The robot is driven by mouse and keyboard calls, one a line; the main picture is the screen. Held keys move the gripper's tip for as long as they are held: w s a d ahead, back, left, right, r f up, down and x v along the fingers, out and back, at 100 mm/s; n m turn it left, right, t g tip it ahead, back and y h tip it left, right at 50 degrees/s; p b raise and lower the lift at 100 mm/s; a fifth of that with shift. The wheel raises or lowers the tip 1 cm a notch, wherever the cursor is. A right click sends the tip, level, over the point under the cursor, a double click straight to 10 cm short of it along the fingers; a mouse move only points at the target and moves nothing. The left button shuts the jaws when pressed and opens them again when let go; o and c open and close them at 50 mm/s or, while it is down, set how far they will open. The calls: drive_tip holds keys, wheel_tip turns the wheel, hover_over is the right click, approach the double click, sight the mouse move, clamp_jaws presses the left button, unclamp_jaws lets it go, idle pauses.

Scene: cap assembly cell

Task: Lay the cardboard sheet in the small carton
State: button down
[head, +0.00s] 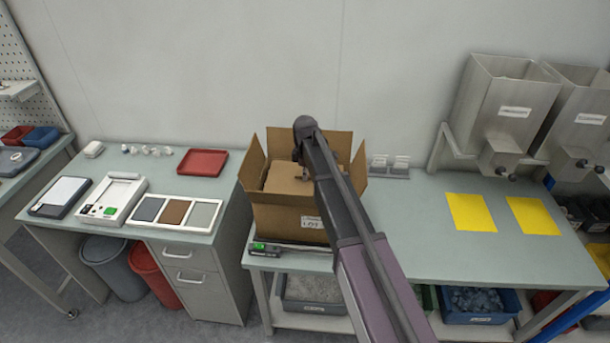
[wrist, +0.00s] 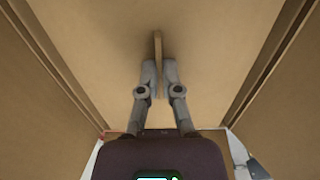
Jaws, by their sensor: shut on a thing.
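The small carton (head: 280,215) stands open on the bench with its flaps up. The brown cardboard sheet (head: 284,179) shows flat inside its opening, below the flap tops. In the wrist view the sheet (wrist: 100,45) fills the middle, with carton walls close on both sides. My gripper (wrist: 159,68) is shut on a thin upright tab in the middle of the sheet. In the head view my arm covers the right part of the carton and mostly hides the fingers. Whether the sheet rests on anything beneath it cannot be seen.
A red tray (head: 203,162) and a white frame with coloured panels (head: 177,211) lie on the left bench. Two yellow sheets (head: 471,212) lie on the right bench below metal hoppers (head: 505,105). A small device (head: 285,248) lies before the carton.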

drive_tip(key=shift+f, duration=0.4)
drive_tip(key=c, duration=0.7)
unclamp_jaws()
drive_tip(key=shift+r, duration=0.15)
